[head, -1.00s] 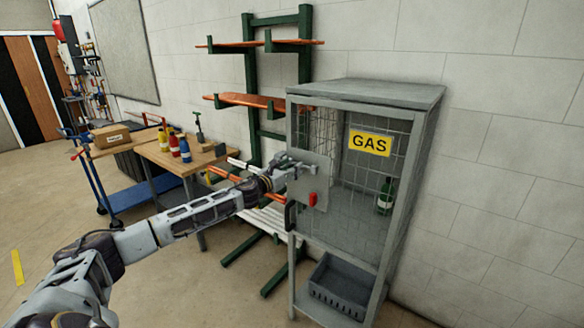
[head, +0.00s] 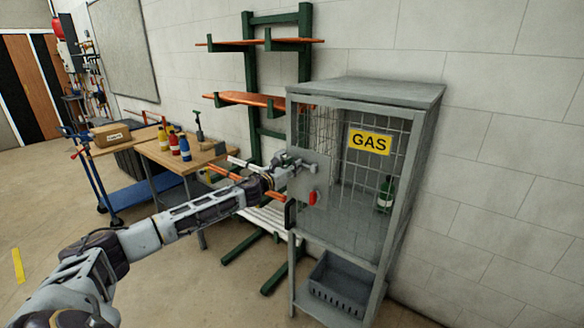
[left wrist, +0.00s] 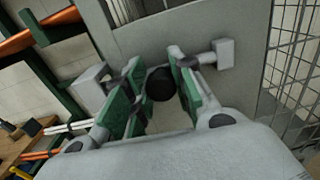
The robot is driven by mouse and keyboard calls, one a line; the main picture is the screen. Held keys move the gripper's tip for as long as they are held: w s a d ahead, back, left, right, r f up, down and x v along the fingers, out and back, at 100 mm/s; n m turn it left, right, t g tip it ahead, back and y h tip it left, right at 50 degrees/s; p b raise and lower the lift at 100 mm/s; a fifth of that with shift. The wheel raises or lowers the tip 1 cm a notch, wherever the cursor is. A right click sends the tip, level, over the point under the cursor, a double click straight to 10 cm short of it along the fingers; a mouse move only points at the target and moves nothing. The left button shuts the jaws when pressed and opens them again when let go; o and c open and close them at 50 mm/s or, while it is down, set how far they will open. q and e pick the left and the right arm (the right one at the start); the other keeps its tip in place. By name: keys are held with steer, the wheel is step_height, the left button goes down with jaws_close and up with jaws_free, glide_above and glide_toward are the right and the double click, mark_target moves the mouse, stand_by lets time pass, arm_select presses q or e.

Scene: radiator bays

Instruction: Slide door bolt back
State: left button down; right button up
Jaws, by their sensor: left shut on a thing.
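The grey gas cage (head: 366,93) stands against the wall in the head view, its mesh door (head: 345,218) in line with the frame. My left gripper (head: 290,163) is at the upper left of the door, at the bolt (head: 310,168). In the left wrist view its green-padded fingers (left wrist: 155,72) are on both sides of the dark round bolt knob (left wrist: 161,85) and shut on it. The bolt's light grey end (left wrist: 224,53) shows to the right of the fingers, and a grey block (left wrist: 90,88) to the left. My right gripper is out of view.
A green bottle (head: 385,194) stands inside; a dark crate (head: 343,284) is underneath. A green rack (head: 252,90) with copper pipes and a wooden bench (head: 165,156) stand left. Floor in front is clear.

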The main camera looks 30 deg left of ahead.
mark_target(307, 167)
arm_select(q)
steer(key=shift+s+d+p, duration=0.15)
steer(key=shift+d+p, duration=0.7)
steer(key=shift+d, duration=1.15)
steer(key=shift+s+d+f, duration=0.1)
steer(key=shift+d, duration=0.35)
steer(key=c, duration=1.6)
jaws_free()
steer(key=o, duration=0.4)
steer(key=shift+d, duration=0.15)
